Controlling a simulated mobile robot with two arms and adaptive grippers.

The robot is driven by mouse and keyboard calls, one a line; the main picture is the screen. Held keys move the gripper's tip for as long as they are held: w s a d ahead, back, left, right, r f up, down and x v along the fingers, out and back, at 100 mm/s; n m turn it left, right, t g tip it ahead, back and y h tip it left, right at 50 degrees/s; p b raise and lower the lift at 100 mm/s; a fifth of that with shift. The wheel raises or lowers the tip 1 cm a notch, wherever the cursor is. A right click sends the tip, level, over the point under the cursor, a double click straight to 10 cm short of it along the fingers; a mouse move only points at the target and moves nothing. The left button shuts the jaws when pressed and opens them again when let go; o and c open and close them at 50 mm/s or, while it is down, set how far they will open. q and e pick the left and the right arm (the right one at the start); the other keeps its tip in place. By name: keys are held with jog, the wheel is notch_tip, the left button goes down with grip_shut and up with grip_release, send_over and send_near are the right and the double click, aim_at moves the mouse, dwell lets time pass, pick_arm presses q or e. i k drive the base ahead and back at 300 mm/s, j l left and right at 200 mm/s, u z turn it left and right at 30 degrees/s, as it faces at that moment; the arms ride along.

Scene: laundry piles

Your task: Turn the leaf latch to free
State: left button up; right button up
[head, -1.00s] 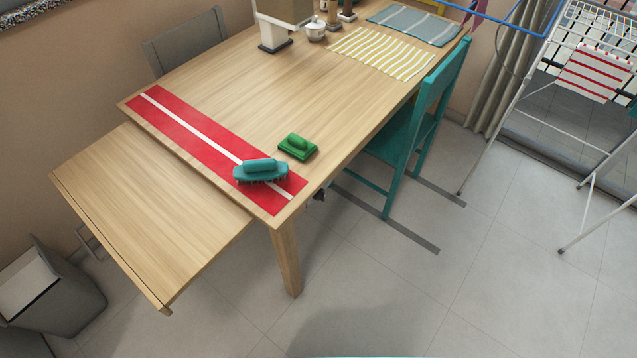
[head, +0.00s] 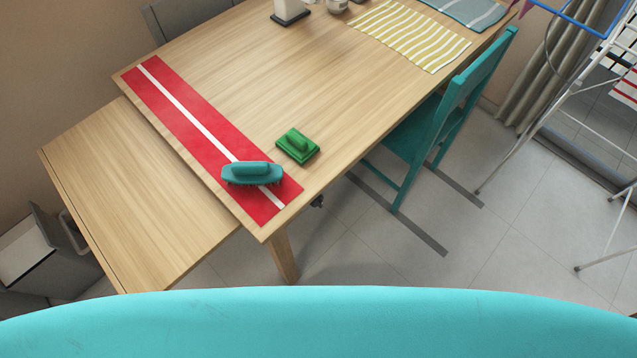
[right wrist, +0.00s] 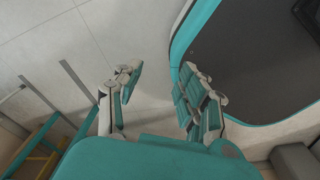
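The wooden table (head: 240,85) has a lower wooden leaf (head: 140,200) sticking out at its left end. A small dark fitting (head: 317,201) shows under the table's right edge, near the front corner and leg; it may be the latch, but it is too small to tell how it is turned. My right gripper (right wrist: 160,78) is in the right wrist view only, with its fingers apart and nothing between them. It is over the floor, and no latch shows there. My left gripper is not in view.
A teal chair (head: 440,120) stands at the table's right side. Tiled floor (head: 400,255) is clear in front of it. A grey bin (head: 40,250) stands at left.

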aim_at(318, 202)
jog(key=k, duration=1)
